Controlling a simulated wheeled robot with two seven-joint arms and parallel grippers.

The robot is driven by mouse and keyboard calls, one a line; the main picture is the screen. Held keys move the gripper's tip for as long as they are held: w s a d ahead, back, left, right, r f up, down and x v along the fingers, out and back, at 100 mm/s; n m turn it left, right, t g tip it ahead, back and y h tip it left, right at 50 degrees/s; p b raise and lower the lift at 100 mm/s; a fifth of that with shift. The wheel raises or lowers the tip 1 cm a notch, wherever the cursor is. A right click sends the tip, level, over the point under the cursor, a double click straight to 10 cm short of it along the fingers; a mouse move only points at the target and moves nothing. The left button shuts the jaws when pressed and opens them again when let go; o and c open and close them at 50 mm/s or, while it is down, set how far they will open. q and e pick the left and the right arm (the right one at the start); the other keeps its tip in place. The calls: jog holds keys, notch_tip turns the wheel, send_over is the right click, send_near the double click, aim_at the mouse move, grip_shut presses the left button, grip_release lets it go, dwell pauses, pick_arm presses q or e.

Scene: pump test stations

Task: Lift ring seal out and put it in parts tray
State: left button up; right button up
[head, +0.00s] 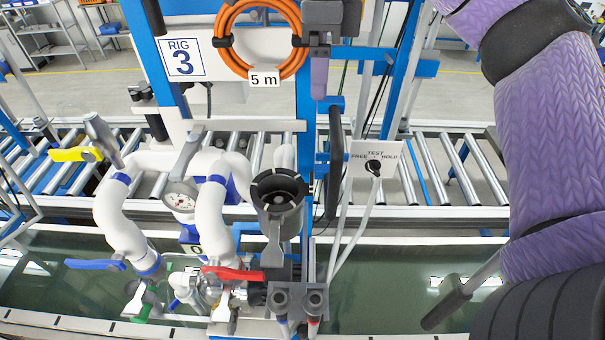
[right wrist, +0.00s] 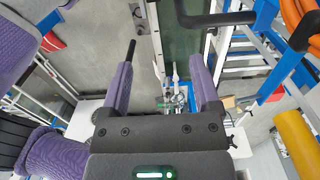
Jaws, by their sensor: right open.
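My right gripper (right wrist: 162,67) shows in the right wrist view with its two purple fingers wide apart and nothing between them. In the head view my right arm comes down the right side, clear of the rig, and its fingertips are not visible. A dark round housing (head: 278,190) with an open top stands on the rig in the head view, near the middle. I cannot make out the ring seal in it or elsewhere. I cannot identify a parts tray in either view. My left gripper is not in view.
White pipes (head: 215,215), a gauge (head: 181,197), a red lever (head: 232,273) and a blue lever (head: 95,264) crowd the rig left of the housing. An orange hose (head: 227,25) hangs above. A roller conveyor (head: 430,165) runs behind. A dark-gripped rod (head: 445,305) is near my right arm.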

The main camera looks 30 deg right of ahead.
notch_tip(320, 180, down, 3)
jog(key=s+a+b, duration=0.1)
jog(key=a+b, duration=0.1)
jog(key=b, duration=0.7)
send_over(311, 177)
notch_tip(311, 177, down, 7)
jog(key=shift+s+a, duration=0.1)
notch_tip(311, 177, down, 4)
jog(key=shift+f+b, duration=0.1)
jog(key=shift+b, duration=0.5)
jog(key=f, duration=0.2)
jog(key=f+p, duration=0.1)
jog(key=f, duration=0.1)
jog(key=shift+w+a, duration=0.1)
jog(key=shift+w, duration=0.1)
jog(key=shift+f, duration=0.2)
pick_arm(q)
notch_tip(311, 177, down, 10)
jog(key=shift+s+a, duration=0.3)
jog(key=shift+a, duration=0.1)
pick_arm(e)
jog(key=c, duration=1)
